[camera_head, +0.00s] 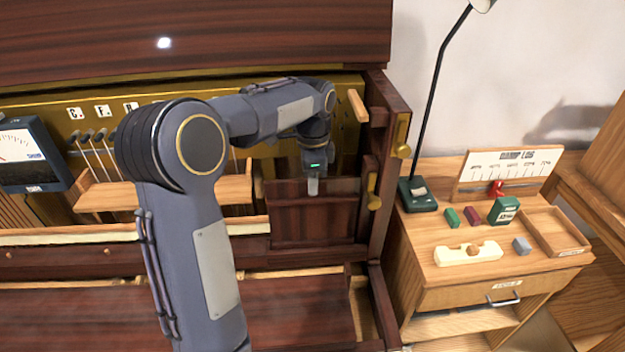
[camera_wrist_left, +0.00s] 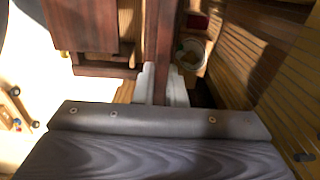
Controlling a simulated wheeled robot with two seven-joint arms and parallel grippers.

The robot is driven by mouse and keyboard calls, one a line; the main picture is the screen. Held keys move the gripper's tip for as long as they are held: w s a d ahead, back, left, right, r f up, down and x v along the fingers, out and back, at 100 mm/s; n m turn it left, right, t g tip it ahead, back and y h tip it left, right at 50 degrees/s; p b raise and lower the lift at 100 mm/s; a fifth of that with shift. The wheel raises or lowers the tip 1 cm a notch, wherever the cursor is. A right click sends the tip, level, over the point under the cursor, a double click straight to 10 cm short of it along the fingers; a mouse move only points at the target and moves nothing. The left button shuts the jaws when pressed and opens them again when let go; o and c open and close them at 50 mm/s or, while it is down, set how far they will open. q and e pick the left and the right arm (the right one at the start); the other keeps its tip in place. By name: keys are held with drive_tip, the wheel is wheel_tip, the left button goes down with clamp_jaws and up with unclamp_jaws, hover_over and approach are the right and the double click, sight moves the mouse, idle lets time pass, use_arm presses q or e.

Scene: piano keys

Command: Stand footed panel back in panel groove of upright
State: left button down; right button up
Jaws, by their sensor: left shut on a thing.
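The footed panel (camera_head: 305,222) is a dark red-brown wooden board, standing about upright at the right end of the open upright piano (camera_head: 378,140). My left gripper (camera_head: 313,186) is at its top edge, pointing down, with the fingers on either side of the board. In the left wrist view the left gripper (camera_wrist_left: 163,88) is shut on the panel (camera_wrist_left: 161,50), whose thin dark edge runs between the pale fingers. The panel groove and the panel's feet cannot be made out, so I cannot tell whether the panel is seated. My right gripper is not in view.
The piano's right cheek with brass fittings (camera_head: 374,190) stands close to the panel's right. A wooden tray (camera_head: 105,194) and a meter (camera_head: 30,152) are to the left. A side cabinet (camera_head: 440,284) with a lamp (camera_head: 418,195) and small blocks stands at right.

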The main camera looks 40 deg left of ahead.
use_arm(q)
drive_tip(key=c, duration=1.4)
unclamp_jaws()
wheel_tip(320, 180, up, 8)
drive_tip(key=shift+f+p, duration=0.1)
drive_tip(key=shift+p, duration=0.2)
drive_tip(key=s+d+f+n+t+h, duration=0.2)
drive_tip(key=s+d+f+n, duration=0.2)
drive_tip(key=s, duration=0.8)
drive_tip(key=s+d+f+n+t+h, duration=0.1)
drive_tip(key=s+d+f+n+t, duration=0.2)
drive_tip(key=s+d+n, duration=0.4)
drive_tip(key=s+d+f, duration=0.1)
drive_tip(key=s+d, duration=0.2)
drive_tip(key=s, duration=0.2)
drive_tip(key=shift+d+n+t+h, duration=0.25)
drive_tip(key=shift+n+t+h, duration=0.05)
drive_tip(key=shift+n+h, duration=0.1)
